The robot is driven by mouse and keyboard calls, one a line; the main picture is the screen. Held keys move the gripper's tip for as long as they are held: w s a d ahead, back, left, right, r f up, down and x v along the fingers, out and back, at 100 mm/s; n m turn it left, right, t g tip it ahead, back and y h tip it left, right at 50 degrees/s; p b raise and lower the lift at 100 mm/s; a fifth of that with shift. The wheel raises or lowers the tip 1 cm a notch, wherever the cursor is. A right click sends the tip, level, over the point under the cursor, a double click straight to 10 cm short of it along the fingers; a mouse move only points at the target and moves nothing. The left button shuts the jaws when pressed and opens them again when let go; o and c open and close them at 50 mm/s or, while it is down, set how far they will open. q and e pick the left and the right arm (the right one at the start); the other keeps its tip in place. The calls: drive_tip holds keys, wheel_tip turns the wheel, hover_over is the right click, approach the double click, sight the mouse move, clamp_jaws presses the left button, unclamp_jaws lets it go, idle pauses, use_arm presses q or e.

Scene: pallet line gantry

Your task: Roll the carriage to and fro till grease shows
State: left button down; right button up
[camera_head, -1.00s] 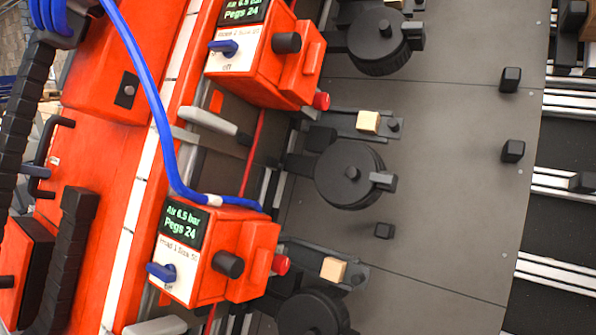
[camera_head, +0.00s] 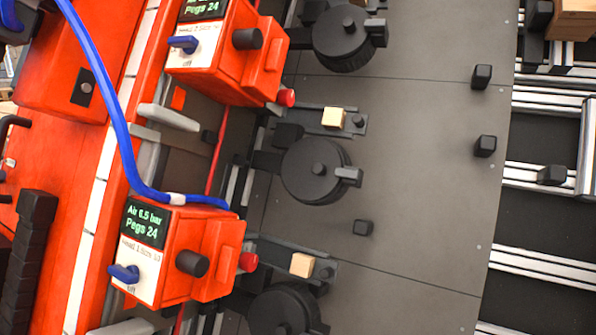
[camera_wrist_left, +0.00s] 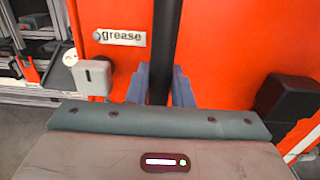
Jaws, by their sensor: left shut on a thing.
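The orange carriage (camera_wrist_left: 225,45) fills the back of the left wrist view; I take the orange body (camera_head: 60,150) at the left of the head view to be part of it. A "grease" label (camera_wrist_left: 123,38) is on its face, with a small round grey fitting (camera_wrist_left: 98,37) at the label's left end. Whether grease is on it is too small to tell. My left gripper (camera_wrist_left: 158,90) is shut on an upright black bar (camera_wrist_left: 165,50) in front of the orange face. Neither gripper shows in the head view.
Orange control boxes (camera_head: 168,255) with green-lit displays and blue knobs stand beside a grey plate (camera_head: 420,190). Black round heads (camera_head: 312,172) and small black posts (camera_head: 485,146) sit over it. A blue hose (camera_head: 105,90) crosses the left. White rails (camera_head: 540,260) run at right.

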use_arm(q)
drive_tip(key=shift+s+d+f, duration=0.15)
drive_tip(key=shift+d+f, duration=0.25)
drive_tip(key=shift+s+d+r, duration=0.2)
drive_tip(key=shift+s+d, duration=0.1)
drive_tip(key=shift+d, duration=0.2)
drive_tip(key=shift+d+r+b, duration=0.1)
drive_tip(key=shift+b, duration=0.2)
drive_tip(key=shift+a+r, duration=0.3)
idle(0.4)
drive_tip(key=shift+w+a, duration=0.3)
drive_tip(key=shift+a, duration=0.1)
drive_tip(key=shift+w+a+f, duration=0.1)
drive_tip(key=shift+a+f, duration=0.05)
drive_tip(key=shift+f, duration=0.25)
idle(0.4)
